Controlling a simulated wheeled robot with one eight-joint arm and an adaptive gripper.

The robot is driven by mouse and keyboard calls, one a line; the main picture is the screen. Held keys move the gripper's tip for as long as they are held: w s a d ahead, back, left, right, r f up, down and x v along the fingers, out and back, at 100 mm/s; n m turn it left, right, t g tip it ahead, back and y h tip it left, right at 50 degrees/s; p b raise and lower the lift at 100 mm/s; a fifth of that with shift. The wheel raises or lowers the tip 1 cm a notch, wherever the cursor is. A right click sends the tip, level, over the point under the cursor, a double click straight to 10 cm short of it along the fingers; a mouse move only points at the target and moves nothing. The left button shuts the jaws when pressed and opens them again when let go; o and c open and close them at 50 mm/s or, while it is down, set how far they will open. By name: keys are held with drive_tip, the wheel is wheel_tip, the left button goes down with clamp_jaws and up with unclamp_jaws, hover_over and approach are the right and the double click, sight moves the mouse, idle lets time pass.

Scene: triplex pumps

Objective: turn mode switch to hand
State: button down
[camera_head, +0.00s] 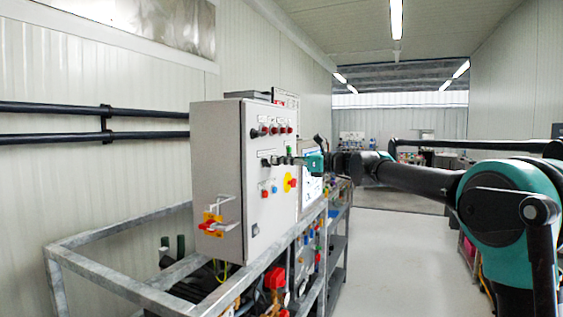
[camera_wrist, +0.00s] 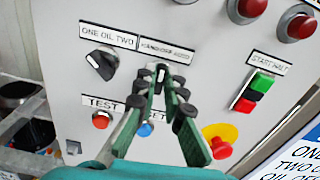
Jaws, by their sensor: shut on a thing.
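The grey control box (camera_head: 218,150) stands on a metal frame, with its switch panel facing right. In the wrist view, the mode switch (camera_wrist: 161,68) sits under a label that seems to read HAND OFF AUTO, right of the ONE OIL TWO switch (camera_wrist: 101,64). My gripper (camera_wrist: 160,78) has its green and black fingers closed together at this switch, gripping its knob. The fingers hide most of the knob, so its setting cannot be read. In the head view my gripper (camera_head: 296,160) reaches the panel from the right.
Close by are a red TEST button (camera_wrist: 101,120), a blue button (camera_wrist: 145,129), a yellow-and-red emergency stop (camera_wrist: 220,141) and green and red START/HALT buttons (camera_wrist: 257,90). A red-handled isolator (camera_head: 211,224) sticks out from the box. The aisle floor (camera_head: 390,240) is clear.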

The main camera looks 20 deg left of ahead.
drive_tip(key=shift+s+n, duration=0.1)
drive_tip(key=shift+n, duration=4)
drive_tip(key=c, duration=1.6)
unclamp_jaws()
drive_tip(key=d, duration=0.8)
drive_tip(key=s+d, duration=0.1)
drive_tip(key=d, duration=0.3)
